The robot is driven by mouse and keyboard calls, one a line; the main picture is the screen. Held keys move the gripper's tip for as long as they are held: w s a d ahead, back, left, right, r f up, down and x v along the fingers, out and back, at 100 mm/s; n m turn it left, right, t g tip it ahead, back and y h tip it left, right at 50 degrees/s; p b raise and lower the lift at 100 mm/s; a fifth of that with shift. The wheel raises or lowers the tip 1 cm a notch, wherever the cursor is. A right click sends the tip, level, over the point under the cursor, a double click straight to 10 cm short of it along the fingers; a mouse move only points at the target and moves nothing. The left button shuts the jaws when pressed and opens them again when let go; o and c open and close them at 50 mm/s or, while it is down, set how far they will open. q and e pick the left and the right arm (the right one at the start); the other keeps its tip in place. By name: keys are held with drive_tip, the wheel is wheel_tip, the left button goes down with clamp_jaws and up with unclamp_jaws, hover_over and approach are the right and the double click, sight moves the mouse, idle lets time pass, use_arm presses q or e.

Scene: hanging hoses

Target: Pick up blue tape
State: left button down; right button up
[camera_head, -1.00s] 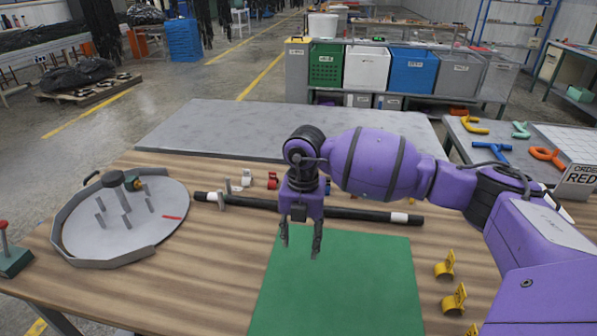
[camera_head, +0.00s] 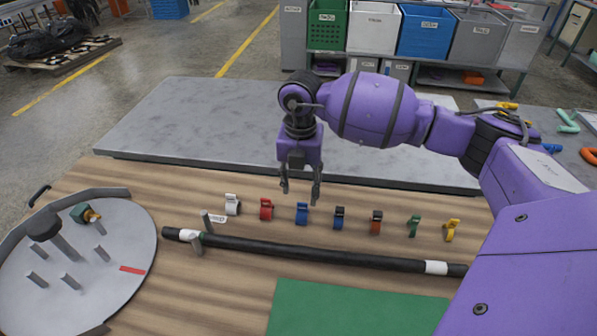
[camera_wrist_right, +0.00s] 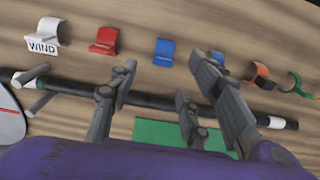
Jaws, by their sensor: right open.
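A row of small tape pieces lies on the wooden table behind the black hose. The blue tape (camera_head: 302,214) is third from the left, between a red piece and a darker blue-and-black piece (camera_head: 339,218). My right gripper (camera_head: 300,194) points down, open and empty, with its fingertips just above the blue tape in the head view. In the right wrist view the blue tape (camera_wrist_right: 163,52) shows between the spread fingers (camera_wrist_right: 162,70), apart from them. The darker piece is partly hidden by a finger there. My left gripper is not in view.
The black hose (camera_head: 320,250) with white bands runs across the table in front of the tapes. A green mat (camera_head: 350,310) lies nearer. A round grey fixture (camera_head: 70,270) with pegs stands at left. Red (camera_head: 266,209) and white (camera_head: 232,205) pieces sit left of the blue tape.

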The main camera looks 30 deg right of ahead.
sight(303, 210)
drive_tip(key=shift+w, duration=0.1)
drive_tip(key=shift+s+f, duration=0.2)
drive_tip(key=shift+f, duration=1)
drive_tip(key=f, duration=0.5)
drive_tip(key=shift+s+d+f+p, duration=0.1)
drive_tip(key=shift+s+d+p, duration=0.1)
drive_tip(key=shift+p, duration=0.1)
drive_tip(key=shift+c, duration=0.6)
drive_tip(key=c, duration=0.7)
